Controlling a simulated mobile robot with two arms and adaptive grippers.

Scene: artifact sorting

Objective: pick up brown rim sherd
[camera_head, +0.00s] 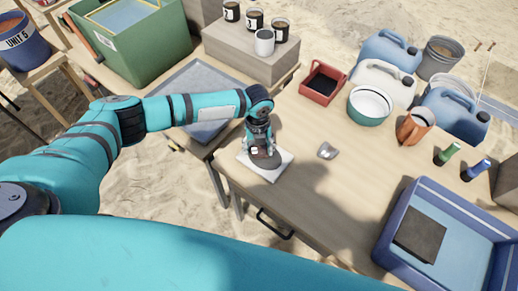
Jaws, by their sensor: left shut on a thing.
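My left gripper (262,146) reaches down from the teal arm at the left corner of the wooden table. It is shut on a dark brown piece, apparently the brown rim sherd (268,162), which is partly hidden by the fingers. The sherd is at a white square plate (283,170); I cannot tell whether it touches the plate or is just above it. My right gripper is not in view.
A small grey piece (327,151) lies right of the plate. A blue tray (388,239) with a dark slab (420,234) stands front right. The table's middle is clear.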

